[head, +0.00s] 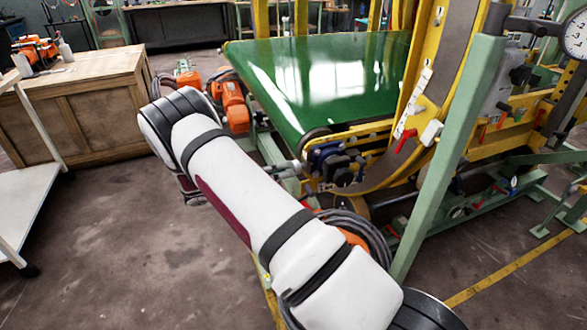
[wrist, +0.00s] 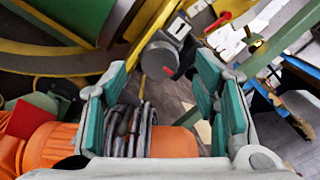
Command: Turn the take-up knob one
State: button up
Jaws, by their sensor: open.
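A grey round knob (wrist: 160,60), with a small red mark on its lower edge, shows in the upper middle of the wrist view. A white plate marked "1" (wrist: 179,28) is just above and to its right, by a yellow bar. My gripper (wrist: 160,66) is open, with teal-padded fingers on both sides of the knob in the picture. The knob appears beyond the fingertips; I cannot tell the exact gap, and nothing is held. In the head view my arm hides the gripper, and I cannot make out the knob for sure.
A coiled dark cable (wrist: 128,128) and an orange body (wrist: 172,141) appear between and below the fingers. The green conveyor belt (head: 300,75) and yellow frame stand ahead. A green post (head: 450,150) rises at right. A wooden cabinet (head: 85,110) is at left; open floor lies before it.

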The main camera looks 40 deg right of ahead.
aim_at(293, 168)
jog(key=shift+x, duration=2.1)
jog(key=c, duration=1.2)
